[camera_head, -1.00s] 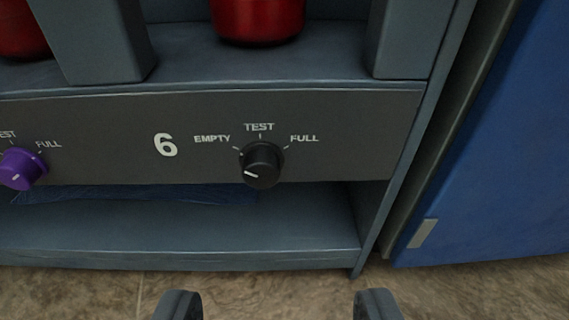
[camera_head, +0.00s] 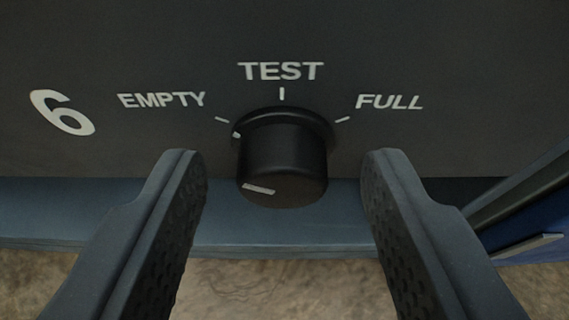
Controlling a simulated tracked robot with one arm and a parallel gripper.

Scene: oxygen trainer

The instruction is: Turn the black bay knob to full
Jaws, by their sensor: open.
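The black bay knob (camera_head: 283,160) sticks out of the dark panel (camera_head: 400,50) in the middle of the view. The labels EMPTY, TEST and FULL stand around it, with FULL (camera_head: 390,102) at its upper right. A white mark on the knob's rim sits at its left, on the EMPTY side, and a white line shows on the left of its front face. My gripper (camera_head: 283,165) is open, with one finger on each side of the knob. Gaps show between the knob and both fingers, and I see no contact.
A white number 6 (camera_head: 62,112) is on the panel at the left. A blue-grey shelf ledge (camera_head: 270,228) runs below the panel, above the brown floor (camera_head: 270,290). A blue surface with a light handle (camera_head: 528,246) is at the lower right.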

